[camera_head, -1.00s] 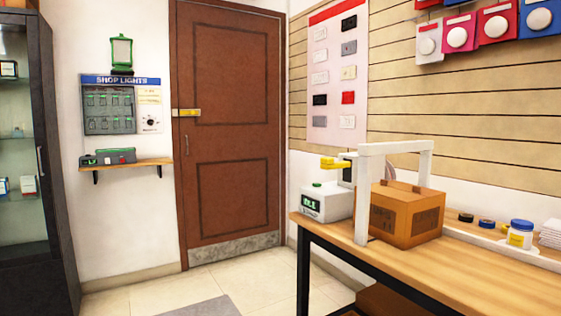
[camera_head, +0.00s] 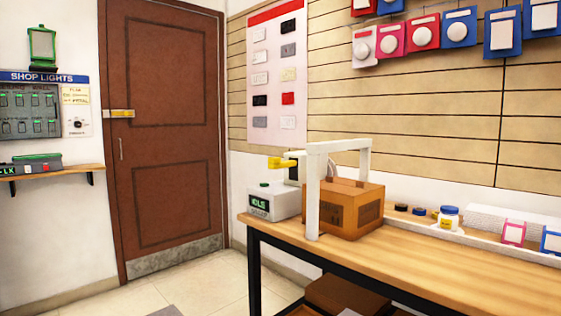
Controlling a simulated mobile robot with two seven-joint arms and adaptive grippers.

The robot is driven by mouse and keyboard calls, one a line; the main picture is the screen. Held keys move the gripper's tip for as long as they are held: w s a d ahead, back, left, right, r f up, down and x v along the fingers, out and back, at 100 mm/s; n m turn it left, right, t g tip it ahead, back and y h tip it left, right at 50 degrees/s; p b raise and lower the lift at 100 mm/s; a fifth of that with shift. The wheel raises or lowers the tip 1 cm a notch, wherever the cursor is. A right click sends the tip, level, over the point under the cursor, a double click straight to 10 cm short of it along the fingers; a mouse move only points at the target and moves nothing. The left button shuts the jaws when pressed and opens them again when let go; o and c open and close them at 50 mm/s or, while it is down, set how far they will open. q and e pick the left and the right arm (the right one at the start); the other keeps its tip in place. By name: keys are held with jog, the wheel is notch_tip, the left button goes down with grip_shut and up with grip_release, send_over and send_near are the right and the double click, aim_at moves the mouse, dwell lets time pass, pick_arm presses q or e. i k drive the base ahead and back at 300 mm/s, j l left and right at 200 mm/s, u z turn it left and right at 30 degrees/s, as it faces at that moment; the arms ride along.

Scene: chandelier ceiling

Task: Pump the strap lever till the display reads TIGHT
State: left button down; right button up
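The strap machine stands at the left end of the wooden workbench. Its white frame (camera_head: 313,190) arches over a brown box (camera_head: 350,208). Any strap around the box is hard to make out. Neither of my grippers is in view.
The wooden workbench (camera_head: 420,255) has free room at its front. Jars and tape rolls stand along its back (camera_head: 448,217). A brown door (camera_head: 165,130) and a small wall shelf (camera_head: 50,172) are at the left. Floor shows left of the bench.

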aim_at(275, 162)
jog(key=i+j+z, duration=0.3)
jog(key=i+j, duration=1.3)
jog(key=i, duration=0.1)
